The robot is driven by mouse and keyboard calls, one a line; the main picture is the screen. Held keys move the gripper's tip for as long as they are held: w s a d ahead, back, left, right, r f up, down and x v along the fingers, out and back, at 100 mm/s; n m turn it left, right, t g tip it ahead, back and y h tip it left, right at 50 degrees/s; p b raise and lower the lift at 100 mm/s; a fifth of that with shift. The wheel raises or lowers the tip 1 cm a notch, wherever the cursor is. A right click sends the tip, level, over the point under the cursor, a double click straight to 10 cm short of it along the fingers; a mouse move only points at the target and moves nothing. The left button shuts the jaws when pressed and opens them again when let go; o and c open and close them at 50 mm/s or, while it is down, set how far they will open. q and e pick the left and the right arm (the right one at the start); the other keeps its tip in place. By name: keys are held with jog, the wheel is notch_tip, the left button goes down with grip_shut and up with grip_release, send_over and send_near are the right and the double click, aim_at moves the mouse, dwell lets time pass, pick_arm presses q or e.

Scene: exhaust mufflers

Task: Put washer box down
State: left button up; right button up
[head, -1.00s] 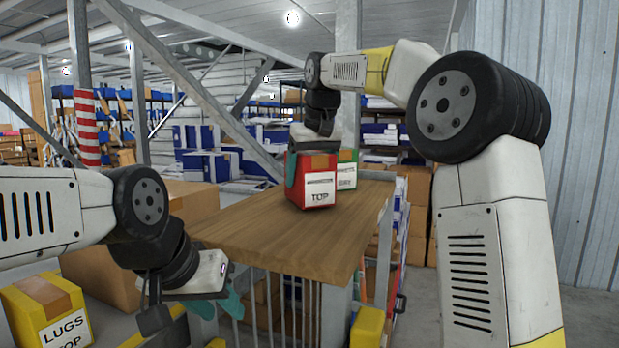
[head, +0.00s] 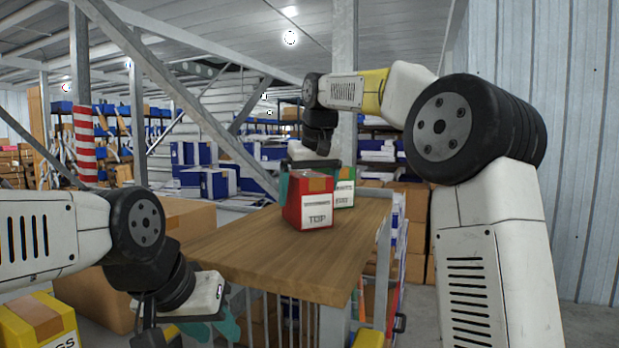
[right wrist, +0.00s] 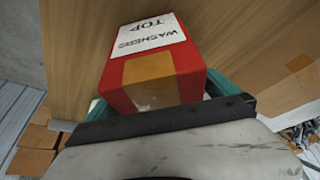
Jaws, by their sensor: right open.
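The red washer box (head: 308,212) stands upright on the wooden tabletop (head: 250,250) in the head view, with its white TOP label facing me. In the right wrist view the same box (right wrist: 152,80) reads WASHERS TOP. My right gripper (head: 308,182) is open around the box from behind and above. One teal finger is on each side of it, as the right wrist view of the gripper (right wrist: 158,96) shows. Whether the fingers still touch the box, I cannot tell. My left gripper (head: 214,328) is low at the left, by the table's near side; its teal fingers are apart and empty.
A green box (head: 344,190) with a white label stands just behind and right of the red box. A yellow box (head: 35,325) is at the lower left. A metal post (head: 344,60) rises behind the table. The front of the tabletop is clear.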

aim_at(314, 177)
jog(key=v, duration=1.1)
jog(key=shift+s+r, duration=0.2)
